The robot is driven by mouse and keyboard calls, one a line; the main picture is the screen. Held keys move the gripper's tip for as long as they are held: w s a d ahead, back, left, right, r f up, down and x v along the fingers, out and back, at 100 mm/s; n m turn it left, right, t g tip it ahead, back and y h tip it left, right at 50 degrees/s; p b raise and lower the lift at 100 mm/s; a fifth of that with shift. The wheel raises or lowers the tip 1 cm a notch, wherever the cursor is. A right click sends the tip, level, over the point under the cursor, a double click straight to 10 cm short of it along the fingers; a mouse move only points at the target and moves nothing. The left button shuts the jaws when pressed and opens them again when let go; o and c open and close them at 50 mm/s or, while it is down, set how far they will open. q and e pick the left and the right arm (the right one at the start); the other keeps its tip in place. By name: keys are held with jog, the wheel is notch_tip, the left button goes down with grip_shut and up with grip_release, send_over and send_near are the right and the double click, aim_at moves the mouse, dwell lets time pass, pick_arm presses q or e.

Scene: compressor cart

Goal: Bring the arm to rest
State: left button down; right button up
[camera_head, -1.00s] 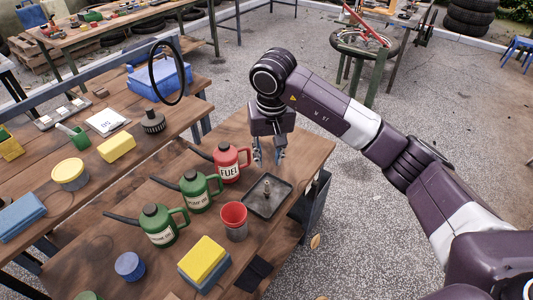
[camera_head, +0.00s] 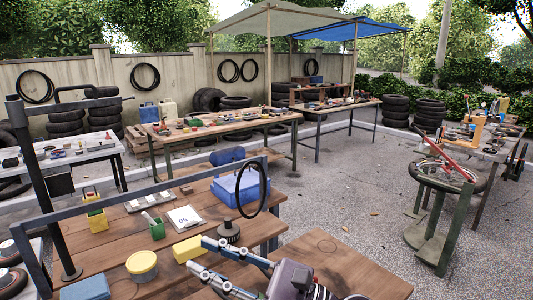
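My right gripper (camera_head: 199,255) comes in at the bottom centre, with its purple wrist (camera_head: 298,282) at the lower edge. Its two silver-blue fingers point left and stand apart, with nothing seen between them. They show over the wooden workbench (camera_head: 345,262), and the upper fingertip overlaps the right side of a yellow block (camera_head: 187,248) in the picture. I cannot tell whether they touch. The rest of my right arm is out of view. My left gripper is not in view.
A yellow-lidded tin (camera_head: 142,264), a clipboard (camera_head: 185,218), a dark round brush (camera_head: 228,231) and a blue toolbox (camera_head: 239,190) stand on the bench. A black ring (camera_head: 266,188) rises beside the toolbox. Open paving (camera_head: 345,190) lies to the right, before a tyre stand (camera_head: 440,215).

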jog(key=w+d+m+t+h, duration=0.4)
jog(key=d+m+t+h, duration=0.3)
jog(key=m, duration=0.7)
jog(key=w+d+m+t+h, duration=0.45)
jog(key=d+m+t, duration=0.45)
jog(key=m, duration=0.4)
jog(key=s+d+f+m+g+h, duration=0.3)
jog(key=d+f+m+g+h, duration=0.2)
jog(key=d+f+m+h, duration=0.65)
jog(key=s+d+f+m+g+y, duration=0.1)
jog(key=s+d+f+m+g, duration=0.15)
jog(key=s+f+m, duration=0.45)
jog(key=s+d+f+m+g+y, duration=0.1)
jog(key=s+f+m+g, duration=0.2)
jog(key=f, duration=0.8)
jog(key=s+f+m+g+y, duration=0.15)
jog(key=s+f+g, duration=0.25)
jog(key=s, duration=0.5)
jog(key=s+f+m+g+h, duration=0.1)
jog(key=s+f+m+g, duration=0.25)
jog(key=s, duration=0.55)
notch_tip(320, 180, down, 25)
jog(key=n+g, duration=0.1)
jog(key=s+d+f+g, duration=0.1)
jog(key=s+d+f, duration=0.1)
jog(key=s+f, duration=1.6)
jog(key=shift+d+g, duration=0.15)
jog(key=shift+g, duration=0.25)
